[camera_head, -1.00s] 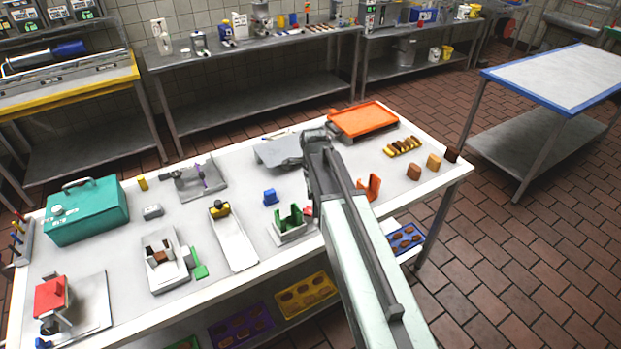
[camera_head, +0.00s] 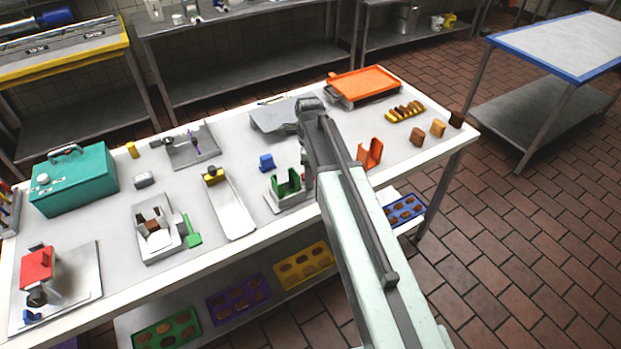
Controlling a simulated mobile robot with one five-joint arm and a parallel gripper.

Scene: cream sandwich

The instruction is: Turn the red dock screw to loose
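No screw labelled as the red dock's can be made out for sure. A red block (camera_head: 37,267) stands on a grey plate (camera_head: 80,285) at the table's left front corner, with a round dark knob (camera_head: 37,298) below its front. An orange-red U-shaped holder (camera_head: 371,153) stands right of my arm. A green U-shaped holder (camera_head: 287,184) on a light base is left of my arm. My arm crosses the middle, reaching over the table between these two holders. My gripper's fingertips cannot be made out, and the arm hides the table behind it.
A teal box (camera_head: 75,185), a white tray fixture (camera_head: 155,240), a yellow-ended chute (camera_head: 230,208) and a blue block (camera_head: 266,163) stand on the white table. An orange tray (camera_head: 363,83) is at the back. Coloured trays lie on the lower shelf. Brick floor is open at right.

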